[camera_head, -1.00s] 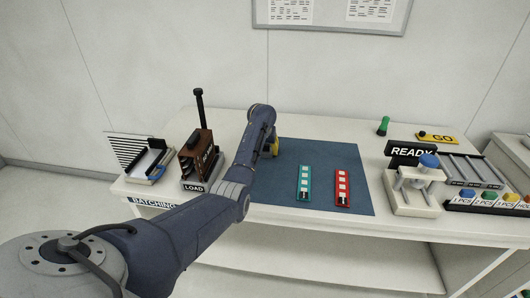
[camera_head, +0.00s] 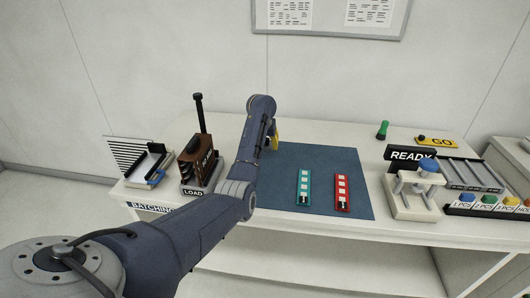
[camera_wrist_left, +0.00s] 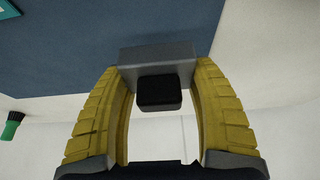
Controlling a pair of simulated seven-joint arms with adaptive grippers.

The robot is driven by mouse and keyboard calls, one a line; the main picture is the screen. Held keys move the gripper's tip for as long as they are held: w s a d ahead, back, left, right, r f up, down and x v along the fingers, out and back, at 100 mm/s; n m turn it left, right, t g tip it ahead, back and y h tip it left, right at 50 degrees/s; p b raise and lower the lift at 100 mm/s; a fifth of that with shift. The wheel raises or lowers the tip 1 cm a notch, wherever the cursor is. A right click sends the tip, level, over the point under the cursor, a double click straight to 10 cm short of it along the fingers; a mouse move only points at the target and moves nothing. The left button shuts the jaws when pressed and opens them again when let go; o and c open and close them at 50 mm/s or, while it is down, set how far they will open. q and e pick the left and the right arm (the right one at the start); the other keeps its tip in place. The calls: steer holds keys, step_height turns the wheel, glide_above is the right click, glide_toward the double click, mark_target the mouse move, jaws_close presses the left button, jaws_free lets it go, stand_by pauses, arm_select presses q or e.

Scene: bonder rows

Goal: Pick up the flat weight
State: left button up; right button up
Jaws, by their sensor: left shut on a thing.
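The flat weight (camera_wrist_left: 158,57) shows in the left wrist view as a grey block with a black knob facing the camera. My left gripper (camera_wrist_left: 161,72) has its two yellow fingers shut on the weight, one at each side. In the head view only a little of the yellow left gripper (camera_head: 275,134) shows behind my arm, above the back left of the blue mat (camera_head: 333,165). The weight itself is hidden there. My right gripper is not in view.
A teal strip (camera_head: 304,188) and a red strip (camera_head: 342,192) lie on the mat. A brown LOAD unit (camera_head: 196,160) stands at the left. A white press with a blue knob (camera_head: 428,164) stands at the right by the READY sign (camera_head: 411,154). A green-handled item (camera_head: 382,130) is at the back.

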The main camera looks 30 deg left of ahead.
arm_select(q)
step_height(320, 180, up, 15)
stand_by(0.4)
stand_by(0.4)
step_height(320, 180, up, 6)
stand_by(0.6)
